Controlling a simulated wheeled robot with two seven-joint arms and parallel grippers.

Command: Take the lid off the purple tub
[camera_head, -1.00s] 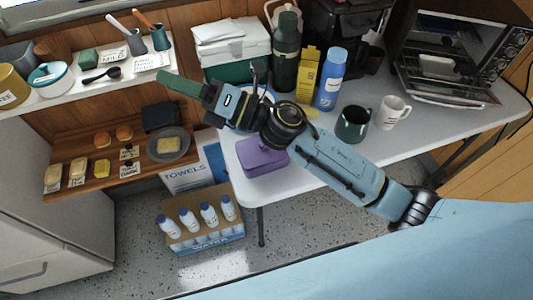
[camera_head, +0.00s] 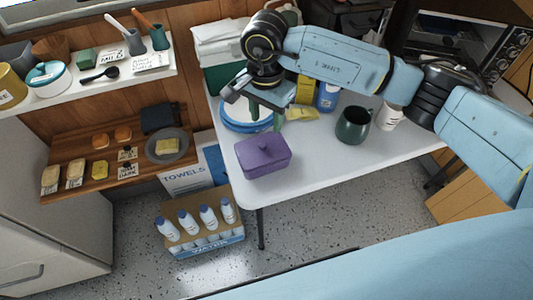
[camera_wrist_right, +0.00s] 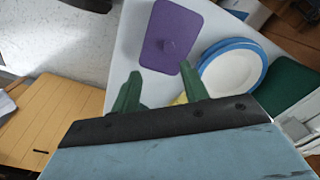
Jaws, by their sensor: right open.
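The purple tub (camera_head: 264,165) stands on the white table near its front left edge, with its purple lid (camera_head: 262,147) on and a small knob in the middle. In the right wrist view the lid (camera_wrist_right: 172,30) shows from above, beyond the fingertips. My right gripper (camera_head: 265,114) is over the table, behind the tub and apart from it. Its two green fingers (camera_wrist_right: 161,84) are spread with nothing between them. My left gripper is in neither view.
Blue-rimmed white plates (camera_head: 238,122) sit just behind the tub. A yellow item (camera_head: 302,114), a blue bottle (camera_head: 328,98), a dark green mug (camera_head: 353,126) and a white mug (camera_head: 388,118) stand to the right. The table's front middle is clear.

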